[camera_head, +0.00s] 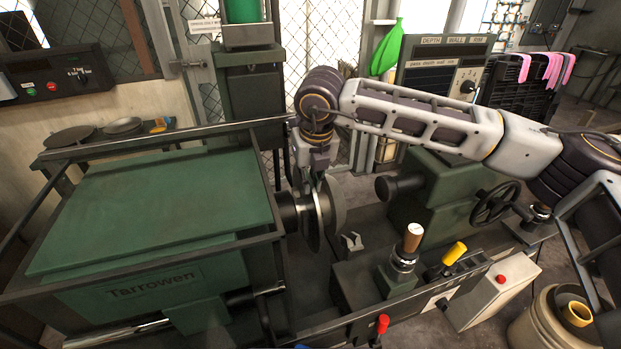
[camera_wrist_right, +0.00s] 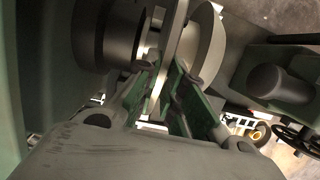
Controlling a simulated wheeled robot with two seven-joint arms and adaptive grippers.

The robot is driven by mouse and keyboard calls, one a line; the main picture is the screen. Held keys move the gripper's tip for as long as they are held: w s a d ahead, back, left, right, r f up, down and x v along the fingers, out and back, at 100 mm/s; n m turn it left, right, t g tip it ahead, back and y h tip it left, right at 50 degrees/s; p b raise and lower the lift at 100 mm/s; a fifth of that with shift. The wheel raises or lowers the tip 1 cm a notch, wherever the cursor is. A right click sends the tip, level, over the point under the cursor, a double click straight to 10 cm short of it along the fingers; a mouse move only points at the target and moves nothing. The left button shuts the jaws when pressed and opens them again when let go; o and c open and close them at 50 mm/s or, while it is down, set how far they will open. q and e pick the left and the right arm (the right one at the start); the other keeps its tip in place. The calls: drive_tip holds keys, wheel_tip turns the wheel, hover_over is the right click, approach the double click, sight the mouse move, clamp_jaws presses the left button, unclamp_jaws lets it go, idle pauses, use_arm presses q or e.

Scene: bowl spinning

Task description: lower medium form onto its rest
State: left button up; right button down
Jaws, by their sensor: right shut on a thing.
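My right gripper (camera_head: 318,172) reaches down from above to the machine's spindle. Its fingers are shut on the rim of a grey round form (camera_head: 333,205), with its face towards the right. In the right wrist view the fingers (camera_wrist_right: 165,88) straddle a thin edge, with a paler disc (camera_wrist_right: 207,45) just to the right and a dark cylinder (camera_wrist_right: 108,35) to the left. The form is upright beside the spindle nose (camera_head: 290,212); I cannot tell whether it is still seated there. I cannot tell which object is its rest. My left gripper is not in view.
A green Tarrowen headstock (camera_head: 150,215) with rails fills the left. A tailstock (camera_head: 435,195) with a handwheel (camera_head: 494,203) stands right. A tool post (camera_head: 404,265) and levers are in front. Dark discs (camera_head: 70,136) lie on a shelf at the back left.

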drive_tip(key=shift+w+v, duration=0.15)
drive_tip(key=shift+v, duration=0.65)
drive_tip(key=shift+w+v, duration=0.2)
drive_tip(key=shift+v, duration=0.55)
idle(0.5)
drive_tip(key=shift+a+r, duration=0.15)
drive_tip(key=shift+r, duration=0.1)
